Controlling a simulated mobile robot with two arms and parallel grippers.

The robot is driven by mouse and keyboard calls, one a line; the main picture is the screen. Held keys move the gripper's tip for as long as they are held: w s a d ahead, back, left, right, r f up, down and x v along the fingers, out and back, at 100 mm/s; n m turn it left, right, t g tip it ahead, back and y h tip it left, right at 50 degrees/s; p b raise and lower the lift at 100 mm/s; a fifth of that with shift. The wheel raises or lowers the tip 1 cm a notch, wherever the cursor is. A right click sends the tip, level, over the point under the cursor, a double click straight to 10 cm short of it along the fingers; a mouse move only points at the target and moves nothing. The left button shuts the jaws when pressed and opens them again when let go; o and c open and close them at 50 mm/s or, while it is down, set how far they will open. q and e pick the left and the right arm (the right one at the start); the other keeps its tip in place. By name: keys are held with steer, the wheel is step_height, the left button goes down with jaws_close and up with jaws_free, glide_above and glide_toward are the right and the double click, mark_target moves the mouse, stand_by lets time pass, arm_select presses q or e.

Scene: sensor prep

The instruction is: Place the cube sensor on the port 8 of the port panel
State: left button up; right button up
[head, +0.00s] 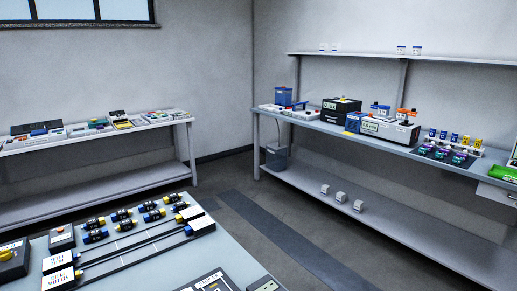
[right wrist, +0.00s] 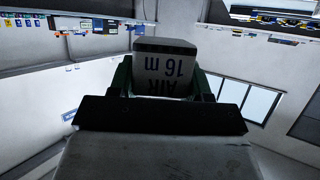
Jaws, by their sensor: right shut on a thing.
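In the right wrist view, my right gripper (right wrist: 164,78) is shut on a white block (right wrist: 165,60) with dark lettering that reads "AIR 16 m", upside down in this view. The block sits between the two dark green fingers and looks like a cube sensor, though part of it is hidden. Neither gripper shows in the head view. I cannot pick out a port panel with a port 8; a dark panel (head: 207,284) with white markings is cut off at the bottom of the head view.
A right-hand bench (head: 397,147) carries instruments and coloured modules. Small white cubes (head: 341,197) sit on its lower shelf. Another bench (head: 100,132) stands left. Floor (head: 235,180) is clear between.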

steer(key=shift+s+a+r+m+h, duration=0.1)
steer(key=shift+s+r+m+h, duration=0.05)
steer(key=shift+r+m+h, duration=0.25)
steer(key=s+f, duration=0.3)
steer(key=s, duration=0.4)
steer(key=shift+s, duration=0.4)
steer(key=w+d+n+g+y+b, duration=0.3)
steer(key=w+n+y+b, duration=0.3)
steer(key=n+y, duration=0.2)
steer(key=shift+d+y, duration=0.2)
steer(key=shift+y, duration=0.1)
